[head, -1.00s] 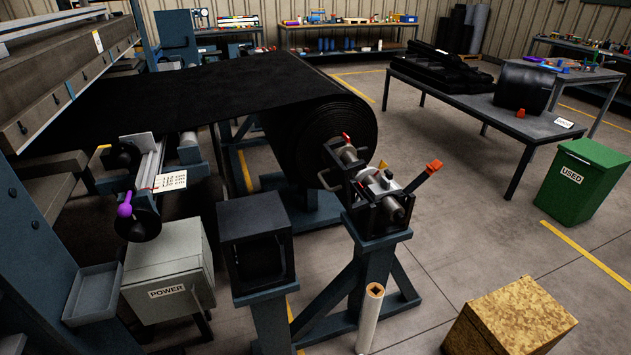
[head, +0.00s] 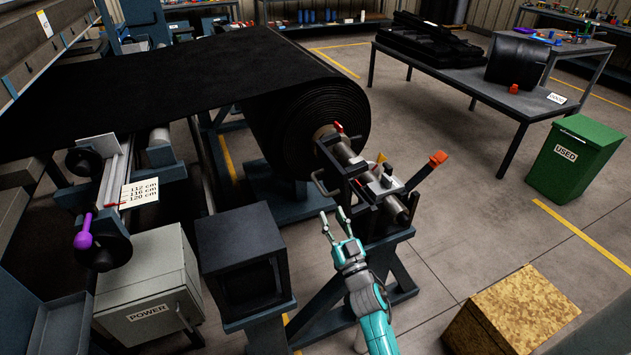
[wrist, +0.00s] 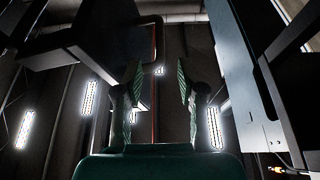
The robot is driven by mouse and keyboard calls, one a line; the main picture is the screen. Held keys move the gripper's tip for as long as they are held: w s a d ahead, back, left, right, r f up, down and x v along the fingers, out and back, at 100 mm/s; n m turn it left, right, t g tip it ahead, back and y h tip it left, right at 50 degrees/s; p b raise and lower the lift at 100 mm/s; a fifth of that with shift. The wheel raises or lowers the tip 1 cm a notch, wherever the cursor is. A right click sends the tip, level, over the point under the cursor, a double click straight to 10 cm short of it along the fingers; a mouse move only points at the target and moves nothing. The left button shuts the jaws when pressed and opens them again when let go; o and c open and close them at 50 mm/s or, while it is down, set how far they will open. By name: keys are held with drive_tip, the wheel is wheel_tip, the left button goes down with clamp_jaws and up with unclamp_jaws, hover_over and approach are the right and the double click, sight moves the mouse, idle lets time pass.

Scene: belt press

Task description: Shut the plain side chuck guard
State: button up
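The chuck assembly (head: 384,190) sits on a blue stand at the near end of the black roll (head: 310,115). A lever with an orange grip (head: 437,160) slants up to its right. A dark bent handle (head: 324,186) sticks out on its left, and a small yellow piece (head: 381,158) tops it. I cannot tell for sure which part is the plain side chuck guard. My gripper (head: 333,212) is open and empty, pointing up just left of and below the chuck in the head view. Its two fingers stand apart in the wrist view (wrist: 160,82).
A dark open-fronted box on a post (head: 243,255) stands left of my gripper, with the grey power box (head: 150,285) beyond. A tan block (head: 515,310) and the green used bin (head: 575,160) stand at the right. Floor between them and the stand is clear.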

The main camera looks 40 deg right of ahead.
sight(318, 183)
drive_tip(key=x, duration=1)
drive_tip(key=shift+w+r, duration=0.2)
drive_tip(key=shift+w, duration=0.05)
clamp_jaws()
